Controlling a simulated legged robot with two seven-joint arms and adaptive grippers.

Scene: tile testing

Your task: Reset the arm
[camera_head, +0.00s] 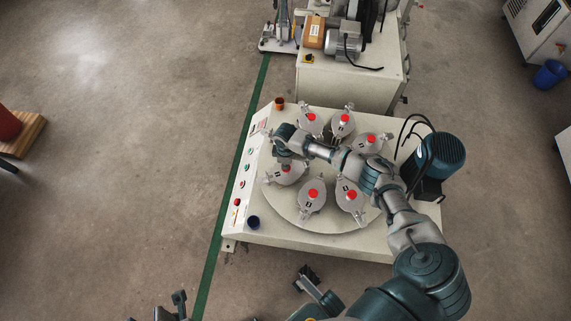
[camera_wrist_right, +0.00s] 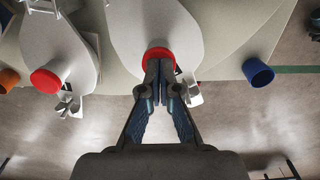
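My right arm reaches in from the lower right over a round table (camera_head: 330,222) on a light machine. In the head view its gripper (camera_head: 284,154) is above the left-hand grey vessel (camera_head: 287,177) and hides that vessel's top. In the right wrist view, the blue-padded fingers (camera_wrist_right: 158,75) are closed together in front of a red knob (camera_wrist_right: 158,53) on a grey vessel. The knob is wider than the closed tips; whether they touch is unclear. Dark finger-like parts (camera_head: 180,299), perhaps my left gripper, show cut off at the bottom edge of the head view.
Several grey vessels with red knobs, such as one (camera_head: 311,197) at the front, stand around the round table. A teal motor (camera_head: 440,155) with cables is at right. An orange cup (camera_head: 279,103) and a dark blue cup (camera_head: 254,222) sit on the machine's left side.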

